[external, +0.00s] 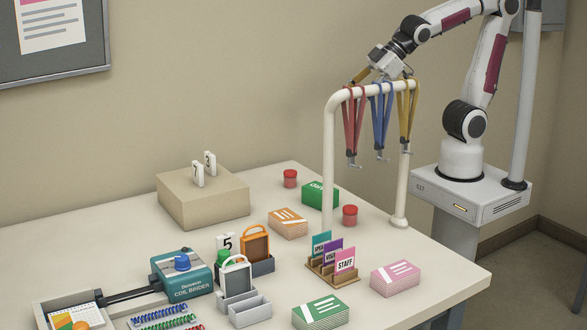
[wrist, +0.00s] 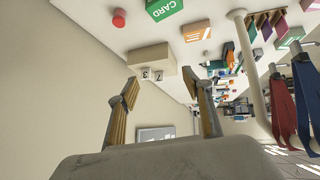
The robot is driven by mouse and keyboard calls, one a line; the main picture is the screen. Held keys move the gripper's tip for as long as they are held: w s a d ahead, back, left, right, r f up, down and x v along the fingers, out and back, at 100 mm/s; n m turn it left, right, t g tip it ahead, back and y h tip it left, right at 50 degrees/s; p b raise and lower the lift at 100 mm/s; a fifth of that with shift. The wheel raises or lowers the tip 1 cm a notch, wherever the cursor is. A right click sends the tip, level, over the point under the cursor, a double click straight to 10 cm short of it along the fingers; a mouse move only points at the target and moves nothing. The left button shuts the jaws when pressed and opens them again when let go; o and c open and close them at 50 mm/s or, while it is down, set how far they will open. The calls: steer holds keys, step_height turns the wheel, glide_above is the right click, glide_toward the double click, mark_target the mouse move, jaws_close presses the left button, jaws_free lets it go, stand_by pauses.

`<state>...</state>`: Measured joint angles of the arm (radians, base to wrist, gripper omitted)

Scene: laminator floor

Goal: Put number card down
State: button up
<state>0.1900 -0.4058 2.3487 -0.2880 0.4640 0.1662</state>
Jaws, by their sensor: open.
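A third number card, 5 (external: 226,242), stands among the holders near the middle. My gripper (external: 357,79) is high above the back of the table, by the rail, well apart from the cards. Its fingers (wrist: 161,84) are spread and empty.
A white rail (external: 329,150) with red, blue and yellow lanyards (external: 382,120) stands close to my gripper. Card stacks, red pots (external: 290,178), a teal coil binder (external: 182,274) and a badge rack (external: 333,268) occupy the table. Bare tabletop lies left of the box.

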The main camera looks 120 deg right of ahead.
steer(key=s+a+f+g+y, duration=0.1)
steer(key=s+a+f, duration=0.1)
steer(key=s+a, duration=0.3)
steer(key=s+a+f+n+g+y, duration=0.1)
steer(key=s+a, duration=0.4)
steer(key=s, duration=0.5)
steer(key=shift+a+f+n+y, duration=0.3)
steer(key=shift+f+y, duration=0.2)
steer(key=shift+y, duration=0.1)
